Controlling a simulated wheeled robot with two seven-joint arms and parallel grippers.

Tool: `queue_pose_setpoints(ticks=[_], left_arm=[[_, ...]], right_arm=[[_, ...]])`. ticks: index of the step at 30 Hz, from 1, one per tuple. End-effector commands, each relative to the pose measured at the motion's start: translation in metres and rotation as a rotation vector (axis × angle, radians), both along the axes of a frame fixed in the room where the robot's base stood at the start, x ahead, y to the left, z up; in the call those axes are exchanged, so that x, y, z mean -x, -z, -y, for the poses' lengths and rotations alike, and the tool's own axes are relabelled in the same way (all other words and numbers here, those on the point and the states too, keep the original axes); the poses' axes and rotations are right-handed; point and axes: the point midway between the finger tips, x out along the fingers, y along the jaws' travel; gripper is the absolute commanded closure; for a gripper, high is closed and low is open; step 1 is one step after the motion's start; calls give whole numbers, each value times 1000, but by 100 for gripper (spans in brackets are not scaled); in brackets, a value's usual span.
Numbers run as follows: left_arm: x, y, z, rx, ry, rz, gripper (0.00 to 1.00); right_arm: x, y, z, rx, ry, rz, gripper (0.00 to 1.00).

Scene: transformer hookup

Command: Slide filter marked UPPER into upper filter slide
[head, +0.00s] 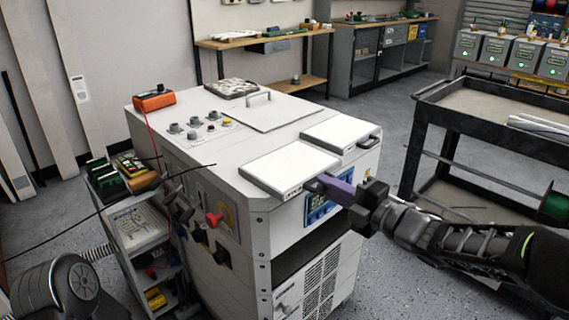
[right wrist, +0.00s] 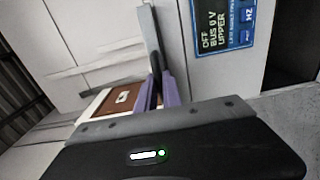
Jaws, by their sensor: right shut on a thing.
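Two flat white filters lie on top of a white cabinet (head: 180,130): a nearer filter (head: 288,165) at the front edge and a farther filter (head: 335,132) at the right corner, with a dark handle. No UPPER mark is legible on either. My right gripper (head: 324,184), with purple fingers, is at the nearer filter's front end. In the right wrist view its fingers (right wrist: 160,90) are shut on a grey bar (right wrist: 149,35), which looks like that filter's handle. A dark opening (head: 290,262) shows in the cabinet's front; I cannot tell which slide it is. My left gripper is not in view.
A blue display (right wrist: 222,22) on the cabinet front reads OFF, BUS 0 V, UPPER. A black cart (head: 500,120) stands to the right. A small shelf cart (head: 140,225) stands against the cabinet's left side. Open floor (head: 385,270) lies right of the cabinet.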

Motion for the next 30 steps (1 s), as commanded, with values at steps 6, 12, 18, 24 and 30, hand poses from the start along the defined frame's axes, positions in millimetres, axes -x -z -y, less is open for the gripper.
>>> queue_pose_setpoints(ticks=[6, 12, 18, 24, 30], left_arm=[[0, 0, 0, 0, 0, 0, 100], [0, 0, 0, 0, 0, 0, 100], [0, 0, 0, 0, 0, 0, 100], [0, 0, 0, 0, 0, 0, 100], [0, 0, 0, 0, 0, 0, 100]], right_arm=[[1, 1, 1, 0, 0, -1, 100], [1, 1, 1, 1, 0, -1, 80], [1, 0, 0, 1, 0, -1, 64], [1, 1, 0, 1, 0, -2, 62], [1, 1, 0, 1, 0, -1, 60]])
